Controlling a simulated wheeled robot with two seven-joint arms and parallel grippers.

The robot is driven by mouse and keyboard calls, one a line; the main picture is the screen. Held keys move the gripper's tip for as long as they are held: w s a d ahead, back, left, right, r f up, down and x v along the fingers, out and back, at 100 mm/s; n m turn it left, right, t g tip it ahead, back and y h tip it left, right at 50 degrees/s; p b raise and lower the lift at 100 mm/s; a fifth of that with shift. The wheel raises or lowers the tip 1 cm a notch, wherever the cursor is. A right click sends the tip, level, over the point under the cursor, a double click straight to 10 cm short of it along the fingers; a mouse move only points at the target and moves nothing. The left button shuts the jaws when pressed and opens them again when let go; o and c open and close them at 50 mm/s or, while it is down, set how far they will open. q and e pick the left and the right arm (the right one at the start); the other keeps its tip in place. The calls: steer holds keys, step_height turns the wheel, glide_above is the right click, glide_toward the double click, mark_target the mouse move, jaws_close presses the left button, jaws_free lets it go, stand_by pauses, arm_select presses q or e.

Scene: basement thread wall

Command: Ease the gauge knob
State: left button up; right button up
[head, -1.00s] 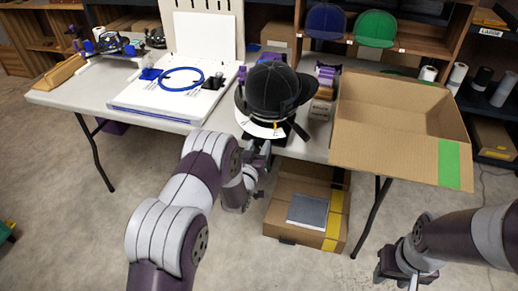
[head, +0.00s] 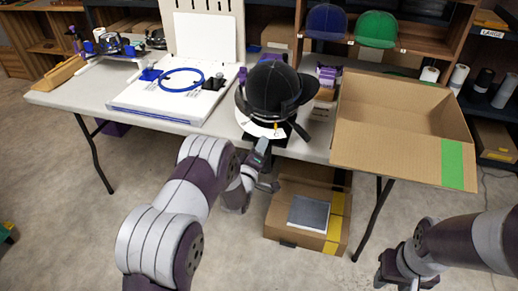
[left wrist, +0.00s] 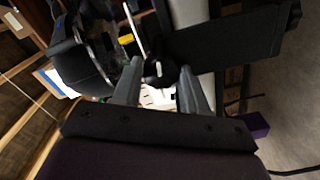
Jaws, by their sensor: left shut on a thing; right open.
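A black cap (head: 272,88) sits on a round holder at the table's front edge. A white gauge dial (head: 264,130) with a small yellow-orange mark shows below its brim. My left gripper (head: 264,146) reaches up to the front of this gauge from below. In the left wrist view, the dark gauge knob (left wrist: 157,74) with a small white mark lies between the fingertips of my left gripper (left wrist: 158,84), which is shut on it. In the head view the knob is hidden by the gripper. My right gripper (head: 391,272) hangs low at the right, open and empty.
A large open cardboard box (head: 395,115) with green tape stands right of the cap holder. A blue hoop (head: 181,79) lies on a white board (head: 170,100) to the left. Another cardboard box (head: 300,222) sits on the floor beneath the table.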

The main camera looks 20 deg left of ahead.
arm_select(q)
steer(key=shift+n, duration=0.6)
steer(key=o, duration=1.1)
steer(key=shift+c, duration=0.2)
steer(key=s+p, duration=0.2)
steer(key=s, duration=1)
steer(key=shift+s+a, duration=0.25)
steer(key=shift+s, duration=0.1)
